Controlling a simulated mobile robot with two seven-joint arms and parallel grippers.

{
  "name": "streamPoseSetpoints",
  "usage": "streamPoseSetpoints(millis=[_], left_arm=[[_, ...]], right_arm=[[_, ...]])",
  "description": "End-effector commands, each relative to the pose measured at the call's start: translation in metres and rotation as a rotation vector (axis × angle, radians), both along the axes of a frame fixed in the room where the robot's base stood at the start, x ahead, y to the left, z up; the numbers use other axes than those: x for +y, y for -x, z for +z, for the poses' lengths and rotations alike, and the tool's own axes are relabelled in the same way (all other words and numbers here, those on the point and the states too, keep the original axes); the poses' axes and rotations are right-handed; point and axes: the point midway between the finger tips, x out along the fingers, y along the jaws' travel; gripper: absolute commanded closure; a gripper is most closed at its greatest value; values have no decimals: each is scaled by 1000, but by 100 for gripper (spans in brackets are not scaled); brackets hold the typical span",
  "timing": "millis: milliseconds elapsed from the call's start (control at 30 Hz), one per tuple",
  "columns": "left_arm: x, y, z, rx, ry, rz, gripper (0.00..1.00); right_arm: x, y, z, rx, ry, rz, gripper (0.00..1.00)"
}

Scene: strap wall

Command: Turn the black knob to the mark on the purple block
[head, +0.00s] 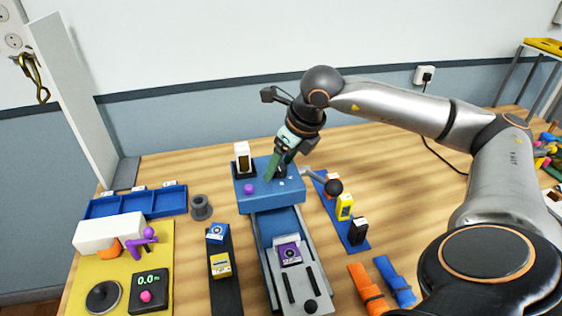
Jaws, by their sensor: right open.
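The purple block (289,252) sits on the grey sliding panel in front of the blue box. A small round dark knob (290,254) shows on its face, with pale marks around it; they are too small to read, so I cannot tell where the knob points. My right gripper (279,172) is open, with its greenish fingers pointing down over the top of the blue box (258,198). It is behind the purple block and apart from it. My left gripper is not in view.
A black strip (225,291) with a blue and a yellow block lies left of the panel. A blue strip (355,245) with yellow and black blocks lies right of it. A white block (242,158) stands on the blue box. Orange and blue straps (368,289) lie at front right.

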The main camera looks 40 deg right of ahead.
Motion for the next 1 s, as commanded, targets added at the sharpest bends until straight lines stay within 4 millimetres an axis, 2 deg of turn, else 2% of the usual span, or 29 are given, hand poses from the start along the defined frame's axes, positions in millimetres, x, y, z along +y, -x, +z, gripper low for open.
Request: streamPoseSetpoints(millis=[67, 667, 1000], left_arm=[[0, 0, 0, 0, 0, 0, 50], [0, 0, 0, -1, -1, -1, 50], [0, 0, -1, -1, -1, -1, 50]], right_arm=[[0, 0, 0, 0, 0, 0, 31], [0, 0, 0, 0, 0, 0, 98], [0, 0, 0, 1, 0, 13, 100]])
